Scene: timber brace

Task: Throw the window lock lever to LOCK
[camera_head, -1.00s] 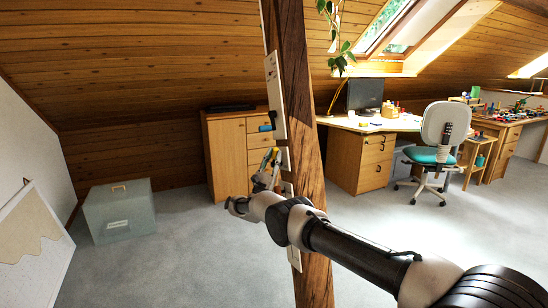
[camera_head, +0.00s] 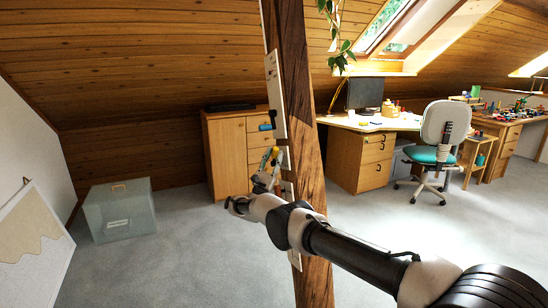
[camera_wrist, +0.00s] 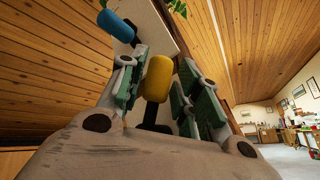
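A lever with a yellow handle (camera_wrist: 158,78) is on a pale board (camera_head: 275,88) fixed to the timber post (camera_head: 300,100). A second handle, teal-blue (camera_head: 265,127), sits above it on the same board and also shows in the wrist view (camera_wrist: 118,25). No lettering is readable, so I cannot tell which handle is the window lock lever. My gripper (camera_head: 268,163) is beside the post at the yellow handle. In the wrist view its green-padded fingers (camera_wrist: 163,95) stand apart, with the yellow handle between them, nearer the left finger. A gap shows on the right; contact is unclear.
A wooden cabinet (camera_head: 228,155) stands behind the post. A translucent box (camera_head: 120,210) is on the floor at left, near a leaning board (camera_head: 30,245). A desk (camera_head: 360,150) and office chair (camera_head: 437,140) are at right. The carpet between is clear.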

